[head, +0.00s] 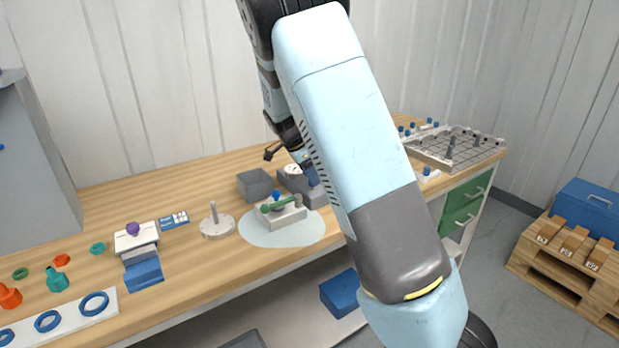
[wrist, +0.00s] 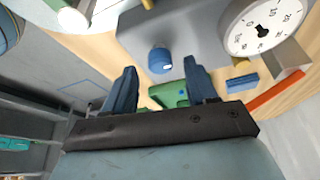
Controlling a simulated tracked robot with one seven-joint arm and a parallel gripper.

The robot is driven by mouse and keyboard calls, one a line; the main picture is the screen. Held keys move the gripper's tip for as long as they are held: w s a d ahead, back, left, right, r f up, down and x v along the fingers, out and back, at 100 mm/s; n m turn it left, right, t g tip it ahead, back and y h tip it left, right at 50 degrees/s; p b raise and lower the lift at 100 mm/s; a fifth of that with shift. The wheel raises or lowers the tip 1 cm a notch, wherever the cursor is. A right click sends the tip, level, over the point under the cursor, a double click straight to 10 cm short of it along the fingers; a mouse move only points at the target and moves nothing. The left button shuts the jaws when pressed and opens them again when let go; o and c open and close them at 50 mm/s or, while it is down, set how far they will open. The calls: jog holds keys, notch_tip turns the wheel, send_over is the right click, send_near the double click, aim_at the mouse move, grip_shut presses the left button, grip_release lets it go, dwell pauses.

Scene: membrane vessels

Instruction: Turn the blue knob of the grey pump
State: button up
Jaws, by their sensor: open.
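The grey pump (head: 316,195) stands on the workbench, partly behind my arm in the head view. In the wrist view, its grey body (wrist: 195,35) fills the upper middle, with a white dial gauge at upper right. The blue knob (wrist: 161,60) sticks out of the body just beyond my fingertips. My gripper (wrist: 160,78) is open, with one blue finger to each side of the knob's line. The fingers look short of the knob, and I see no contact. In the head view I cannot tell the knob from my blue fingers.
A white block with a green lever (head: 284,212) and a blue knob stands on a pale round mat (head: 262,235) in front of the pump. A grey open box (head: 257,185) stands left of it. A grey disc with a post (head: 216,224) is further left.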

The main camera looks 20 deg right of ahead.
jog(key=shift+x, duration=0.75)
